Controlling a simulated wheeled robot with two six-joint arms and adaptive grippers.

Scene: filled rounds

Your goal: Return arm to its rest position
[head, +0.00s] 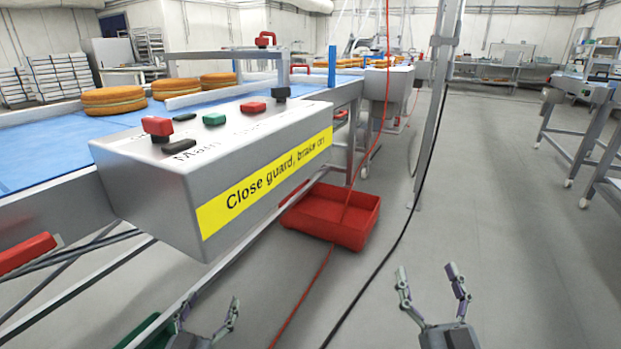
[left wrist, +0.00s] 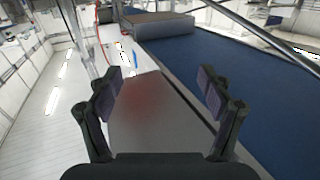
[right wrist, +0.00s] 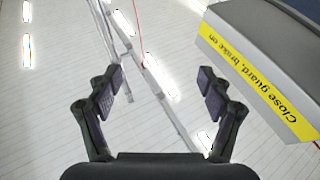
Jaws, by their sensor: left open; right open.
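My left gripper (head: 208,318) is at the lower edge of the head view, below the control box, open and empty. In the left wrist view its fingers (left wrist: 160,90) are spread, with a grey metal surface behind them. My right gripper (head: 432,284) is at the lower right of the head view, over bare floor, open and empty. In the right wrist view its fingers (right wrist: 160,88) are apart with nothing between them. The grey control box (head: 150,190) carries a yellow label (head: 265,183), red and black switches and a green button. The box also shows in the right wrist view (right wrist: 250,45).
A conveyor with a blue belt (head: 50,148) carries several filled rounds (head: 113,100). A red crate (head: 335,213) is on the floor beyond the box. A red cable (head: 318,272) and a black cable (head: 378,284) hang across the view.

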